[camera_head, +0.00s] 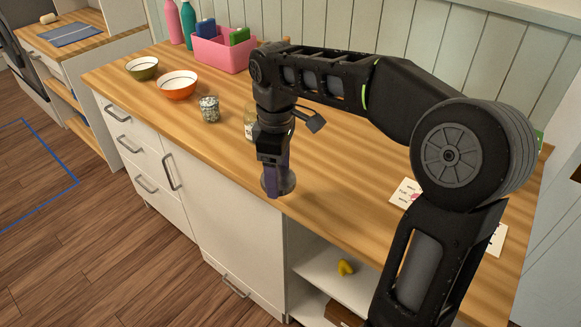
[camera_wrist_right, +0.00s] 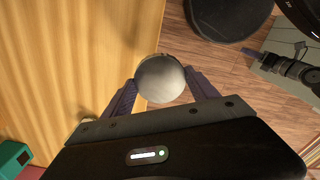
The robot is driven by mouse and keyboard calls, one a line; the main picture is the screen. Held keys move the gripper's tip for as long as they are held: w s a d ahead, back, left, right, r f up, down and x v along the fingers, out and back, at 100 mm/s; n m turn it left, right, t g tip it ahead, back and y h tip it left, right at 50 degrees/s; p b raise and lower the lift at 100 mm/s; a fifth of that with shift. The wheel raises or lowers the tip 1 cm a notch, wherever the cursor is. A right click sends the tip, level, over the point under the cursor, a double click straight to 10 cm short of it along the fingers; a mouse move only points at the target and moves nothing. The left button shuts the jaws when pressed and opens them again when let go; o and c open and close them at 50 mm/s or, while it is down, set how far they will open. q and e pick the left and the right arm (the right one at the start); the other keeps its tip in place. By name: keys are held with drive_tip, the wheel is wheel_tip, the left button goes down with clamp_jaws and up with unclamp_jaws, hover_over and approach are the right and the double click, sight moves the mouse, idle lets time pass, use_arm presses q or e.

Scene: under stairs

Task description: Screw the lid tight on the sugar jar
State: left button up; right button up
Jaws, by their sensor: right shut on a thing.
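My right gripper (camera_head: 276,187) points down at the counter's front edge, its fingers shut on a round, smooth grey metal lid (camera_head: 289,184). In the right wrist view the lid (camera_wrist_right: 160,78) sits between both fingertips, over the line where counter meets floor. A glass jar with pale yellowish contents (camera_head: 249,124) stands on the counter behind the gripper, partly hidden by it; its top is covered, so I cannot tell whether it is open. A smaller glass jar with greyish contents (camera_head: 209,109) stands to the left. My left gripper does not show in the head view.
Paper cards (camera_head: 405,193) lie at the right. A yellow object (camera_head: 345,267) sits on the open shelf below. The counter's middle is clear.

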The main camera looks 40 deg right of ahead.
drive_tip(key=w+a+f+m, duration=0.8)
drive_tip(key=a+f, duration=0.2)
drive_tip(key=f, duration=0.2)
drive_tip(key=shift+a, duration=0.3)
